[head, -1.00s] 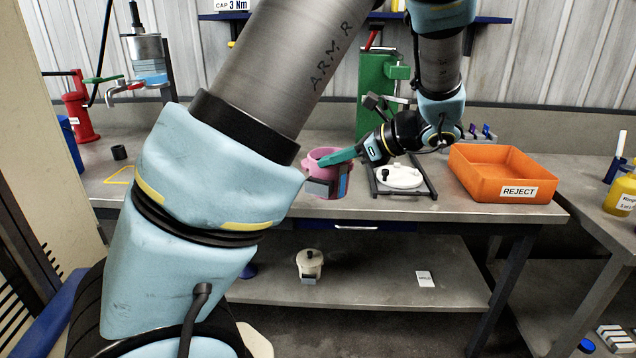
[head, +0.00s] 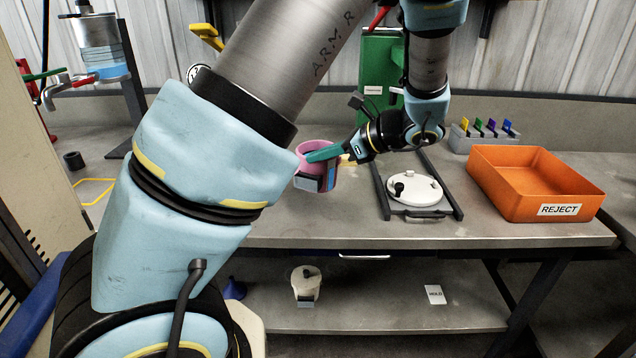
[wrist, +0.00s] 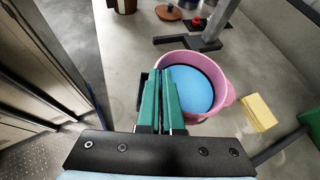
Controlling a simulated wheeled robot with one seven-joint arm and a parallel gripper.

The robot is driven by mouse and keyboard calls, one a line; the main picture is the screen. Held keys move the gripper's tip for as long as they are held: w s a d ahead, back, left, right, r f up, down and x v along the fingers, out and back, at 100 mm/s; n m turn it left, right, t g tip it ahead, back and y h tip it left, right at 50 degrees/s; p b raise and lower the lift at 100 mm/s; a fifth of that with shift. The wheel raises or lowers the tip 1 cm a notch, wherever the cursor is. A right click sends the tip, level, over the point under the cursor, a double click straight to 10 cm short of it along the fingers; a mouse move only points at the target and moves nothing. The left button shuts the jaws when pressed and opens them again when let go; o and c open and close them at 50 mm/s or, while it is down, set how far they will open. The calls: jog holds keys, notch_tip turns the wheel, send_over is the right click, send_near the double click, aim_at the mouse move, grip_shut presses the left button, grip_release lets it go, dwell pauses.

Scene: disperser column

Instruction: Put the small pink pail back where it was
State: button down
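The small pink pail (head: 331,179) holds blue liquid, seen in the wrist view (wrist: 219,73). A dark grey and blue patch shows on its side in the head view. My gripper (head: 322,153) has its green fingers close together across the pail's rim, shut on its wall. The fingers also show in the wrist view (wrist: 164,96). A yellow outline (head: 93,180) is marked on the left of the workbench (head: 300,225), partly hidden by my arm.
A yellow block (wrist: 258,112) lies right of the pail. A white round lid-like disc (head: 415,191) sits on a dark frame, with an orange REJECT bin (head: 535,185) beyond it. A small black cylinder (head: 74,160) stands near the outline.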

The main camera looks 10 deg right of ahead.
aim_at(322, 179)
jog(key=shift+f+p, duration=0.35)
jog(key=shift+f, duration=2.7)
jog(key=shift+f, duration=0.15)
jog(key=c, duration=1.1)
grip_release()
